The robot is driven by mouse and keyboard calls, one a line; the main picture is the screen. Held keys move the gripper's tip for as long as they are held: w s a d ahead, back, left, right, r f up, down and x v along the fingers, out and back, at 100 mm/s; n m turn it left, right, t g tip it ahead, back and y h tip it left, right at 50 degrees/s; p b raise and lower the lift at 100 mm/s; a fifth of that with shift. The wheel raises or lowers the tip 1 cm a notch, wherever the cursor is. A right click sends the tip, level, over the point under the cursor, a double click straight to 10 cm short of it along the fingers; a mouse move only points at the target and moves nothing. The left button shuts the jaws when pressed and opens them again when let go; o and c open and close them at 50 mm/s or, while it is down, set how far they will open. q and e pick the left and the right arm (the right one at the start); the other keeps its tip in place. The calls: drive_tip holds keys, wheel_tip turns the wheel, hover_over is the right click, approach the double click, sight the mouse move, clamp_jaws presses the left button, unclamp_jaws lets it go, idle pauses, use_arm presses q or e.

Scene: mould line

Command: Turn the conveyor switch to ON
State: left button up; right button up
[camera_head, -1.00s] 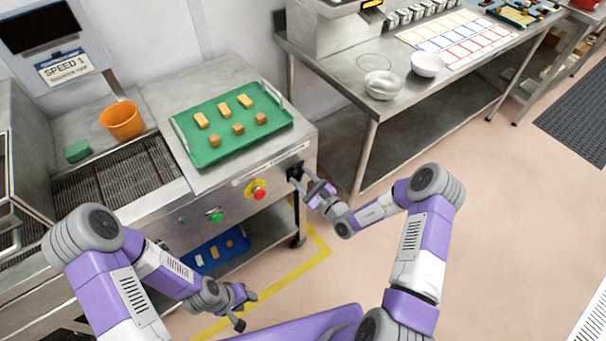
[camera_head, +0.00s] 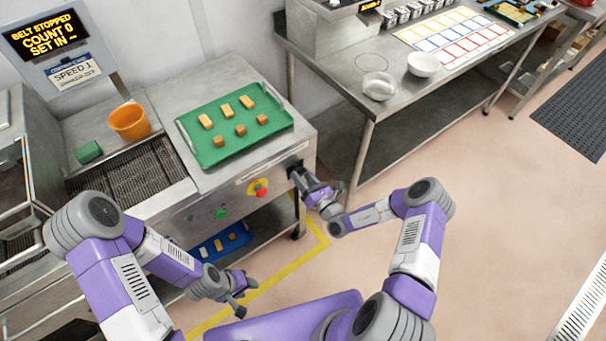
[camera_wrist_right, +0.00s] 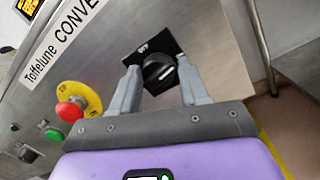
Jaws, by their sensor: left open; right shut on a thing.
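The conveyor switch (camera_wrist_right: 158,72) is a black rotary knob on a black plate, with a white mark on the knob and small lettering above it that seems to read OFF. It sits at the right end of the machine's front panel and is mostly hidden by my gripper in the head view. My right gripper (camera_head: 299,177) is shut on the knob, one finger on each side in the right wrist view. My left gripper (camera_head: 243,297) is open and empty, low in front of the machine. The display (camera_head: 45,33) reads BELT STOPPED, COUNT 0.
A red stop button on yellow (camera_head: 258,188) and a green button (camera_head: 221,213) lie left of the switch. A green tray (camera_head: 215,158) with several blocks rests on the machine top. An orange bucket (camera_head: 129,121) stands beside the belt.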

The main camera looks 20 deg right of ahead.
drive_tip(key=shift+s+a+f+m, duration=0.15)
drive_tip(key=shift+a+m, duration=0.25)
drive_tip(key=shift+m, duration=0.4)
drive_tip(key=shift+p, duration=0.3)
drive_tip(key=o, duration=0.9)
drive_tip(key=shift+o, duration=0.3)
drive_tip(key=shift+d, duration=0.2)
drive_tip(key=p+v, duration=0.1)
drive_tip(key=v, duration=0.6)
drive_tip(key=shift+s, duration=0.2)
